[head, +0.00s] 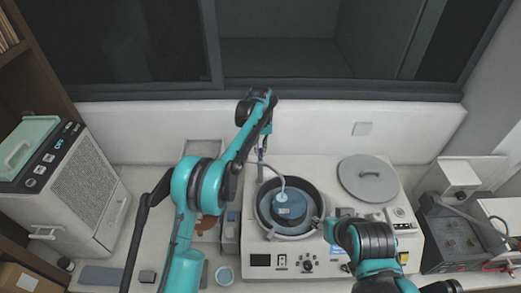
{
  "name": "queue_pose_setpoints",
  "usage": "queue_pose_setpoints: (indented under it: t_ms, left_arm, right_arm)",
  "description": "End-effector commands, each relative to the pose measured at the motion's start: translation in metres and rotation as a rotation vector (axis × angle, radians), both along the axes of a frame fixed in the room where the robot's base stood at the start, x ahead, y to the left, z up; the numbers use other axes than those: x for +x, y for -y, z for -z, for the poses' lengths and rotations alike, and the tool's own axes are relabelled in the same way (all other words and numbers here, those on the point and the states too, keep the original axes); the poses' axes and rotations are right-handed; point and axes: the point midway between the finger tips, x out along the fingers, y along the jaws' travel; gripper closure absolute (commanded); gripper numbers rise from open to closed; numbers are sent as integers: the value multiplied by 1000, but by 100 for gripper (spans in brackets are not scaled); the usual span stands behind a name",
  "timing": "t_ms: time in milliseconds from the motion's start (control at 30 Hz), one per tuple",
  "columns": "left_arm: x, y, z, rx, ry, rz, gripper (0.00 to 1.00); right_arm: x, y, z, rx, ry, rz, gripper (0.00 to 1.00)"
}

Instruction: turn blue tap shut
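A thin upright pipe stands behind the round mounting press (318,200), and its pale curved spout (274,172) reaches over the press's open bowl. A small bluish part (262,153) shows at the top of the pipe; it looks like the blue tap, but its handle's angle is too small to tell. My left gripper (263,140) points down right at this part, and its fingers hide some of it. I cannot tell whether they touch it or are closed. My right gripper (321,223) is low beside the bowl's right rim; its fingers are too small to read.
A control panel (300,263) faces the front. A white-and-teal box (75,190) stands left, an instrument (455,235) right.

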Motion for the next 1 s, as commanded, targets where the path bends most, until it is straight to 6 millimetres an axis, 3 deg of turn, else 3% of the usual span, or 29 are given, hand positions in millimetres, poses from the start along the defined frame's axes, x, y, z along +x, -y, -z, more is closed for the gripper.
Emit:
queue_pose_setpoints:
  t_ms: [467,1000]
  left_arm:
    - [0,0,1,0,2,58,100]
    - [1,0,1,-1,2,498,100]
  right_arm:
    - [0,0,6,0,0,0,55]
    - [0,0,37,0,0,0,55]
